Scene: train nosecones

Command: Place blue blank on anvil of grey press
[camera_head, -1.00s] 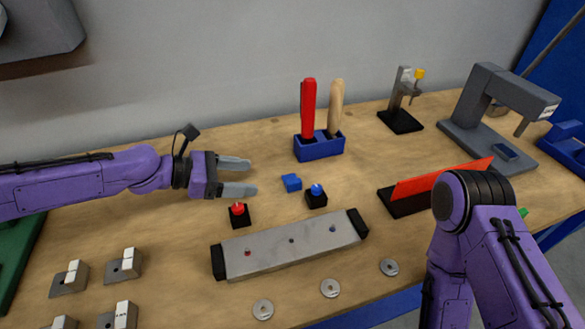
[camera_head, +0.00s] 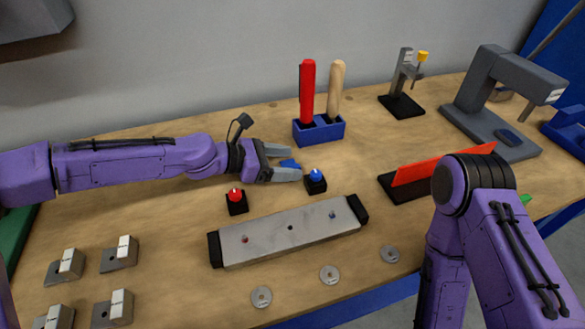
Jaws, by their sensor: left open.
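The small blue blank (camera_head: 290,163) lies on the workbench, partly hidden by my left gripper. My left gripper (camera_head: 294,162) is open, with its grey fingers on either side of the blank. I cannot tell whether they touch it. The grey press (camera_head: 492,75) stands at the back right, its arm reaching over its base. A dark blue pad (camera_head: 509,137), apparently the anvil, sits on that base with nothing visible on it. My right arm shows at the lower right, but its gripper is not in view.
A block with a blue knob (camera_head: 315,183) stands just right of my left gripper; a red-knobbed block (camera_head: 236,203) is in front. A blue holder (camera_head: 319,131) carries upright handles.

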